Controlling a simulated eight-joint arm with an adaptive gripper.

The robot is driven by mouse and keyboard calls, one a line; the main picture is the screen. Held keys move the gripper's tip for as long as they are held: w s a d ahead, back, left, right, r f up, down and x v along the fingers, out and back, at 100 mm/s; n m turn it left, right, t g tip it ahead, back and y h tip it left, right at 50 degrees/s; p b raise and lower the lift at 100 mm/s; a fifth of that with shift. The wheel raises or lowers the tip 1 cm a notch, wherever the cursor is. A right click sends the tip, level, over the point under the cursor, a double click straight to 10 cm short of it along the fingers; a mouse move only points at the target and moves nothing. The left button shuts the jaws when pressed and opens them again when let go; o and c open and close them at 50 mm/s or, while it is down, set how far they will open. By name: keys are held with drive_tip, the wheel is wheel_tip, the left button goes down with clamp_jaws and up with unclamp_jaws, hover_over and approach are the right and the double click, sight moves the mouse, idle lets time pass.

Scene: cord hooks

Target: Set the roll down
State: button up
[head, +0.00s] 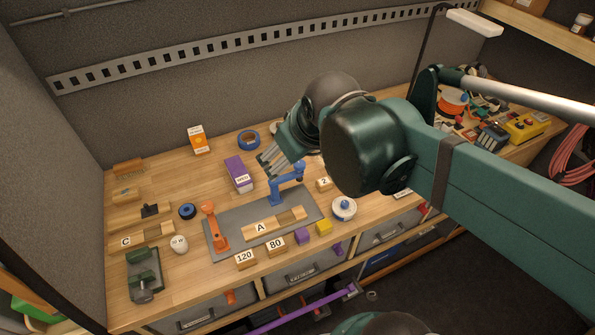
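A blue roll with an open centre (248,139) lies flat at the back of the wooden bench. A smaller dark blue roll (187,211) lies on the left part of the bench. I cannot tell which one is the task's roll. My gripper (267,164) is above the bench, pointing down and left, between the purple box and the blue hook post. No roll shows clearly between its fingers. Its fingertips are small, and I cannot tell whether it is open or shut. My arm hides part of the bench behind it.
A grey mat (222,239) carries an orange post (214,226), a blue post (286,184) and a wooden block marked A (262,228). A purple box (239,174) and an orange-white box (198,140) stand behind. Bare wood (165,183) shows at the left.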

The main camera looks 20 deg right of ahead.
drive_tip(key=shift+s+f+m+t, duration=0.15)
drive_tip(key=shift+s+f+m, duration=0.3)
drive_tip(key=shift+s, duration=0.25)
drive_tip(key=shift+s+f+m+t, duration=0.1)
drive_tip(key=shift+s+f+m, duration=0.25)
drive_tip(key=shift+s, duration=0.4)
drive_tip(key=shift+s+f+m+t, duration=0.15)
drive_tip(key=shift+s+f+m, duration=0.2)
drive_tip(key=shift+s+m, duration=0.25)
drive_tip(key=shift+s+f, duration=0.1)
drive_tip(key=shift+f, duration=0.05)
idle(1.0)
wheel_tip(320, 180, down, 19)
drive_tip(key=b, duration=1.9)
idle(2.1)
